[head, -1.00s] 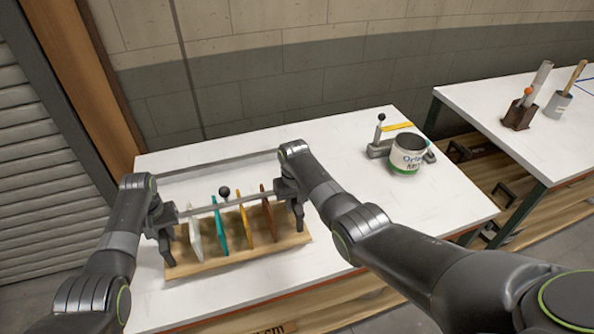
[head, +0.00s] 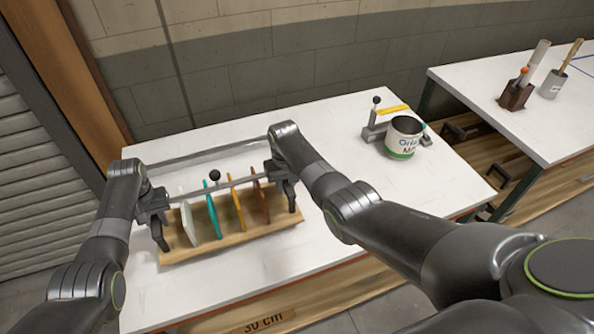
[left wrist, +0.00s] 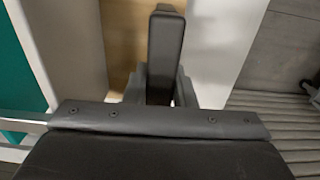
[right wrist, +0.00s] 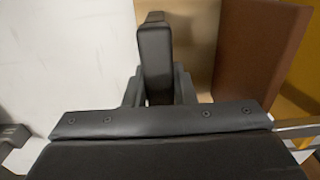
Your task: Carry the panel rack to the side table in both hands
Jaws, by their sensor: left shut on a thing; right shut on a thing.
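The panel rack has a light wooden base (head: 232,240) holding upright white, teal (head: 213,215), yellow (head: 236,208) and brown panels, with a grey metal rail across the top. It sits over the white worktable (head: 330,220); whether it touches the top I cannot tell. My left gripper (head: 162,225) is shut on its left end, and my right gripper (head: 283,190) on its right end. The left wrist view shows the white panel (left wrist: 72,45) and base beside my finger; the right wrist view shows the brown panel (right wrist: 262,50). The exact grip points are hidden.
A labelled can (head: 403,145) and a grey fixture (head: 376,130) with a yellow strip stand at the worktable's right. A second white table (head: 520,130) stands further right across a gap, with a brown holder (head: 515,96) and grey cup (head: 552,86). A wall is behind.

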